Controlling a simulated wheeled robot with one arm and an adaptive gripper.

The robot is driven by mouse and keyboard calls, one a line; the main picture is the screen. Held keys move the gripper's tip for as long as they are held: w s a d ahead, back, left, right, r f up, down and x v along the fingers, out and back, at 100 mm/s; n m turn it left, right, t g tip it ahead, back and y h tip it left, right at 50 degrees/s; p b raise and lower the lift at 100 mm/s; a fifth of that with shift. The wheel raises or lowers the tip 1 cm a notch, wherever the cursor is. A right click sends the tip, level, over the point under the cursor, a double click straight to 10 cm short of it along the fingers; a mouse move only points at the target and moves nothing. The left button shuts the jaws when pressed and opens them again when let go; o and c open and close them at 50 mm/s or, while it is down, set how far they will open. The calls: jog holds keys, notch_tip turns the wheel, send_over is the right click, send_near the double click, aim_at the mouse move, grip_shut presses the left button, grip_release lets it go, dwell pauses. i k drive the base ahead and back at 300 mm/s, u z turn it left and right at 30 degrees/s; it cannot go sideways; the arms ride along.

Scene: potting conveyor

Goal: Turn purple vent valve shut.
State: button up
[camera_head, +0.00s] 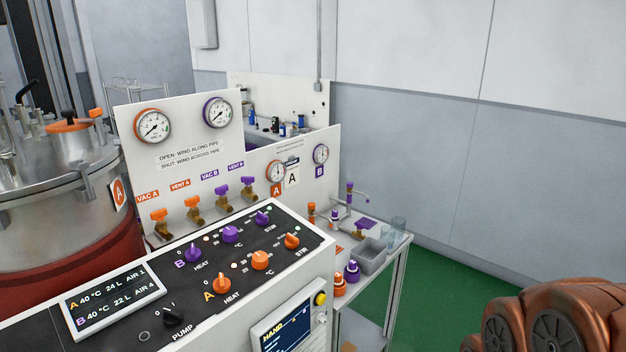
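The purple vent valve, labelled VENT B, has a small purple wing handle (247,181) on a brass body. It is the rightmost in a row of valves low on the white upright panel (254,135). To its left are the purple VAC B valve (221,190), the orange VENT A valve (193,202) and the orange VAC A valve (158,215). A sign (189,155) reads open with wing along pipe, shut with wing across pipe. The VENT B wing is too small to tell its angle to the pipe. My gripper is not in view.
A black control deck (198,295) with orange and purple knobs lies in front of the valves. A steel vessel (60,190) stands at the left. A side table (398,252) with a grey bin (369,257) stands at the right. Copper-coloured parts of my arm fill the lower right.

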aim_at(248, 181)
jog(key=z, duration=0.15)
jog(key=i, duration=1.05)
jog(key=u, duration=1.2)
jog(key=i, duration=0.3)
jog(key=u, duration=0.25)
